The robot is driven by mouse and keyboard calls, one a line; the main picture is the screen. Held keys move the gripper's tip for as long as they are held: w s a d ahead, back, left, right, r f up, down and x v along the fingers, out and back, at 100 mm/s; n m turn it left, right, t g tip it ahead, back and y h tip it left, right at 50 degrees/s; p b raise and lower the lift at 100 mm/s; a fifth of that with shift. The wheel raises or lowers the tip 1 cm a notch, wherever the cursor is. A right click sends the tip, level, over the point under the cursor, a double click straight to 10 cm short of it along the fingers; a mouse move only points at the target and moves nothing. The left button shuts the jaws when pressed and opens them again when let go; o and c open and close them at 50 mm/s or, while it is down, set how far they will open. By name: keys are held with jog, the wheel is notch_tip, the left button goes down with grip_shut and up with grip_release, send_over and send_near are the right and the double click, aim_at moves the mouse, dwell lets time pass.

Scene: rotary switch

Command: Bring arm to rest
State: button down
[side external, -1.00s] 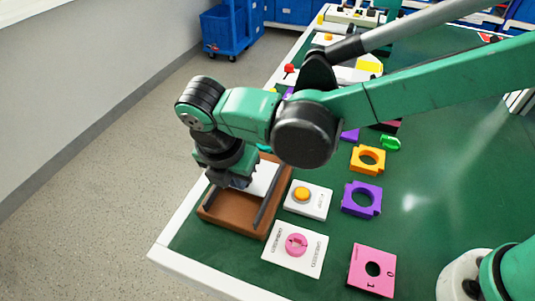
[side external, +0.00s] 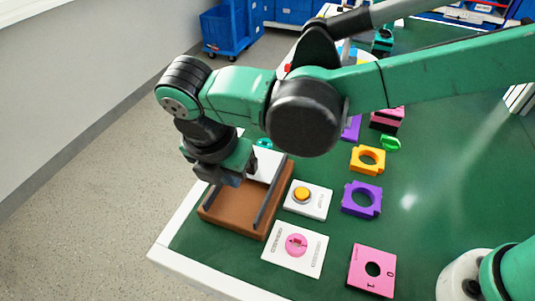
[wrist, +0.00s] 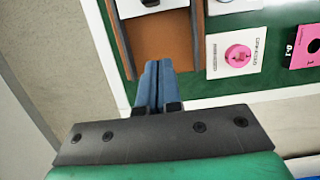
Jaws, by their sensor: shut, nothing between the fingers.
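My gripper (side external: 232,178) hangs over the brown wooden tray (side external: 228,212) near the table's left edge. In the wrist view its blue fingers (wrist: 158,85) are together with nothing between them. They appear in front of the near edge of the brown tray (wrist: 160,38). The rotary switch, a pink knob (side external: 296,244) on a white plate (side external: 283,263), lies to the right of the tray and is apart from my gripper. The pink knob also shows in the wrist view (wrist: 238,55).
A white plate with a yellow button (side external: 302,195), a purple ring block (side external: 361,199), an orange ring block (side external: 368,160) and a pink 0-1 plate (side external: 372,268) lie on the green table. A white border (side external: 178,232) edges the table. Open green surface (side external: 430,180) is at right.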

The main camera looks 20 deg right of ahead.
jog(key=v, duration=0.7)
jog(key=w+d+r+m+t+y, duration=0.1)
jog(key=w+d+r+m+y, duration=0.1)
jog(key=d+m, duration=1)
jog(key=s+d+f+m+t, duration=0.1)
jog(key=s+d+m+t, duration=0.1)
jog(key=d+m, duration=0.5)
jog(key=s+d+f+m+t, duration=0.2)
jog(key=d+m, duration=0.6)
jog(key=shift+d+f, duration=0.35)
jog(key=shift+d, duration=0.05)
jog(key=shift+s, duration=0.15)
